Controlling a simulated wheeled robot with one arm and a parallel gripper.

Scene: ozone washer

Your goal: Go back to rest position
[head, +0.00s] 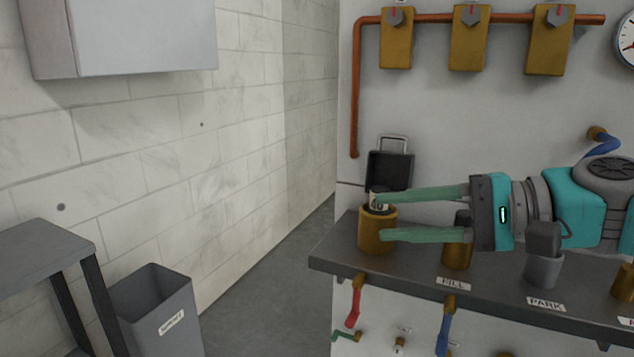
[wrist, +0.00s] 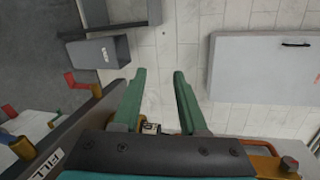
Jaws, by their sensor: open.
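My gripper (head: 380,217) is open and points left over the dark shelf (head: 325,258). Its two long green fingers are well apart, with no object held between the tips in the wrist view (wrist: 159,72). In the head view the fingers overlap a brass cup (head: 377,241) at the shelf's left end. The labelled cylinder also shows in the wrist view (wrist: 151,128), near the finger bases. Its lower part is hidden.
A second brass cup (head: 457,256) by the FILL label and a grey cup (head: 542,271) by the PARK label stand below my arm. A copper pipe (head: 430,19) with brass plates runs above. A grey bin (head: 155,310) stands left; the floor between is clear.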

